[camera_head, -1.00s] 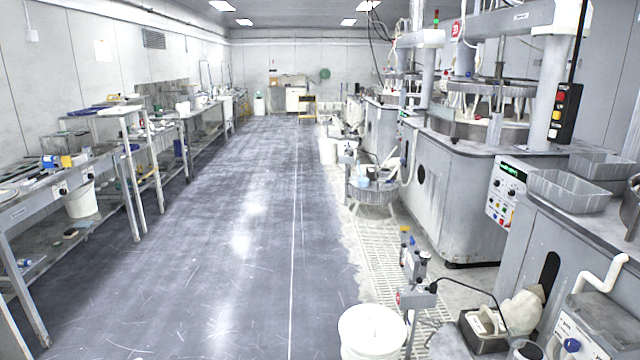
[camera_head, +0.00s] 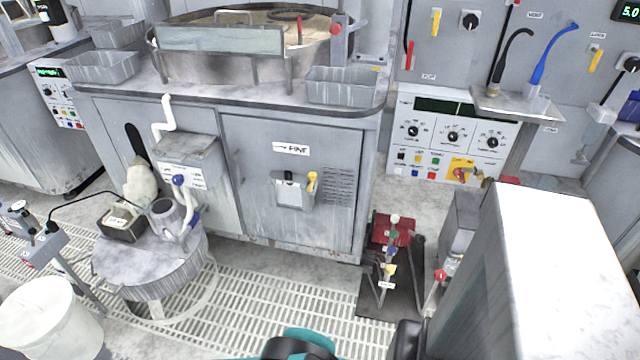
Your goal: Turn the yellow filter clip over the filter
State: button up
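A small yellow clip-like part (camera_head: 312,181) sits at the right edge of a grey box (camera_head: 291,192) on the cabinet door, below a small label. It may be the filter clip, but it is too small to tell. Other yellow handles are on the back wall, one upper centre (camera_head: 435,22) and one at the right (camera_head: 595,62). I cannot make out a filter for certain. My gripper's fingers are not in view; only dark and teal parts, probably of my arm, show at the bottom edge.
A grey cabinet (camera_head: 235,130) bears a round polishing basin (camera_head: 290,70) and grey trays. A round stand (camera_head: 150,265) and a white bucket (camera_head: 50,315) are at lower left. Valves stand on a dark base (camera_head: 375,305). Floor grating (camera_head: 270,300) is partly clear.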

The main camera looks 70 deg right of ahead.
aim_at(312, 176)
jog(key=u, duration=0.4)
jog(key=k, duration=0.25)
jog(key=z, duration=1.05)
jog(key=i, duration=0.4)
jog(key=u, duration=0.8)
jog(key=k, duration=0.15)
jog(key=z, duration=2.5)
